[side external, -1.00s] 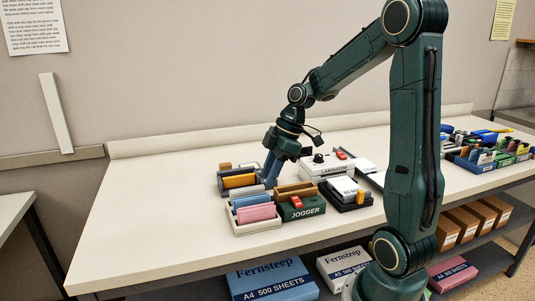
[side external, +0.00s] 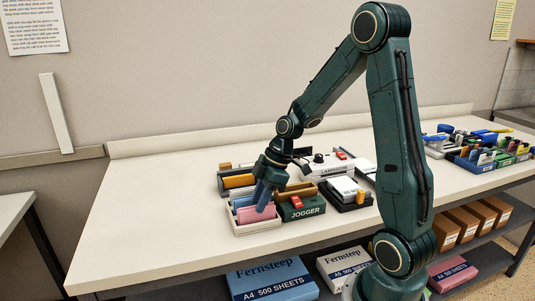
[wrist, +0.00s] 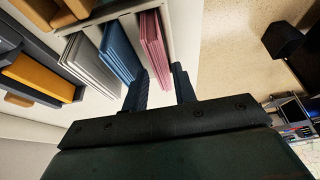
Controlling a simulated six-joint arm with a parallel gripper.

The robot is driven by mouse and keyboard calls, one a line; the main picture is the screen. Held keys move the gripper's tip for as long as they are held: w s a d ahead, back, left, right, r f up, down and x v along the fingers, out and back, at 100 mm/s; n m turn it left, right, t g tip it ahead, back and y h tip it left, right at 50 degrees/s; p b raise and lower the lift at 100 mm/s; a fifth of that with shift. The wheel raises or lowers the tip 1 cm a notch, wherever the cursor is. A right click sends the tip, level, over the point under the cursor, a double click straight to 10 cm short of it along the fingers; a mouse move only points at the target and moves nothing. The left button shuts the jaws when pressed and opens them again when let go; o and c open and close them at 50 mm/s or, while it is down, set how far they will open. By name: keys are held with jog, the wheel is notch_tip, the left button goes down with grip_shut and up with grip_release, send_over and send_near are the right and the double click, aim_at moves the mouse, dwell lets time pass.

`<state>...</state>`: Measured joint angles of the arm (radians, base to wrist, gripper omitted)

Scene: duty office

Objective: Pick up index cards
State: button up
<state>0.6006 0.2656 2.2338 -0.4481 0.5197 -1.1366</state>
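Stacks of pink cards (side external: 256,214), blue cards (side external: 240,202) and grey cards stand side by side in a white tray (side external: 255,230) near the front of the table. In the wrist view the pink stack (wrist: 154,45), blue stack (wrist: 119,52) and grey stack (wrist: 88,66) lean in a row. My gripper (side external: 263,199) points down over the tray at the pink stack. In the wrist view its two fingers (wrist: 160,78) are apart, with the end of the pink stack between them. I cannot tell whether they touch it. The fingers partly hide the cards in the side view.
A green box marked JOGGER (side external: 301,208) stands close right of the tray. A dark holder with an orange item (side external: 238,181) is behind it. A white laminator (side external: 328,172) and a black-based block (side external: 346,190) are further right. The table's left side (side external: 150,210) is clear.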

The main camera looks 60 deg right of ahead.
aim_at(257, 216)
jog(key=shift+x, duration=1.55)
jog(key=shift+f, duration=0.1)
jog(key=shift+c, duration=0.2)
grip_shut()
